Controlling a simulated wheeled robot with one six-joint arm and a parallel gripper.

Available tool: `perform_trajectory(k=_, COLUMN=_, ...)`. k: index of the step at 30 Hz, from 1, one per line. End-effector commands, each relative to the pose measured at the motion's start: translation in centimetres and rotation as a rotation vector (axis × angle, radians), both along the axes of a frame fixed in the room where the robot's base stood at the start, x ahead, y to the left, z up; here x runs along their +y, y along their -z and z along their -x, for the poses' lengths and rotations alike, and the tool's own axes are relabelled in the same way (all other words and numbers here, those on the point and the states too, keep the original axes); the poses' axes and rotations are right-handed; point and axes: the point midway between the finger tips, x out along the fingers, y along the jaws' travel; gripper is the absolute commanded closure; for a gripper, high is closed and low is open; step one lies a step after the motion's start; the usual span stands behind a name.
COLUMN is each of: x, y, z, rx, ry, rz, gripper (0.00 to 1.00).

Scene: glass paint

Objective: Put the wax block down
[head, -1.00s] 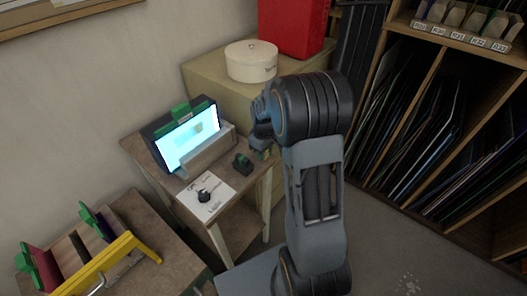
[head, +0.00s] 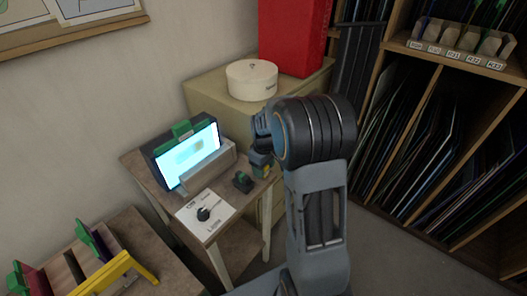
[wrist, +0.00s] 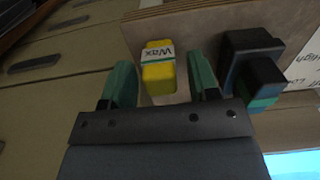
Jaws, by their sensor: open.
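The yellow wax block (wrist: 158,72) with a white "Wax" label sits at the edge of a small wooden table, between my gripper's fingers in the wrist view. My gripper (wrist: 162,82) is open, with a green finger on each side of the block and a visible gap at both sides. In the head view the block (head: 262,173) shows at the table's right corner, just below my gripper (head: 262,142). The head view hides most of the fingers behind my wrist.
A black holder with a green part (head: 243,182) stands close left of the block. A glowing panel (head: 188,154) and a white card with a dial (head: 206,213) share the table (head: 165,196). A cabinet with a round white box (head: 252,80) stands behind.

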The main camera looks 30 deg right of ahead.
Motion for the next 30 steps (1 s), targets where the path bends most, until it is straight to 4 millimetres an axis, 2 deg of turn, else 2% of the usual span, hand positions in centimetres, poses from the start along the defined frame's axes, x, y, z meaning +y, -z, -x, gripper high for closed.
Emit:
perform_trajectory(k=6, x=0.0, y=-4.8, z=-0.3, rx=-0.005, ry=0.0, rz=0.001, gripper=0.45)
perform_trajectory(k=12, x=0.0, y=-8.6, z=-0.2, rx=-0.003, ry=0.0, rz=0.001, gripper=0.45)
perform_trajectory(k=22, x=0.3, y=-12.1, z=0.1, rx=-0.007, ry=0.007, rz=0.001, gripper=0.45)
perform_trajectory(k=26, x=2.2, y=-13.4, z=2.3, rx=-0.053, ry=0.058, rz=0.008, gripper=0.45)
perform_trajectory(k=30, x=5.2, y=-14.1, z=6.7, rx=-0.135, ry=0.164, rz=0.003, gripper=0.45)
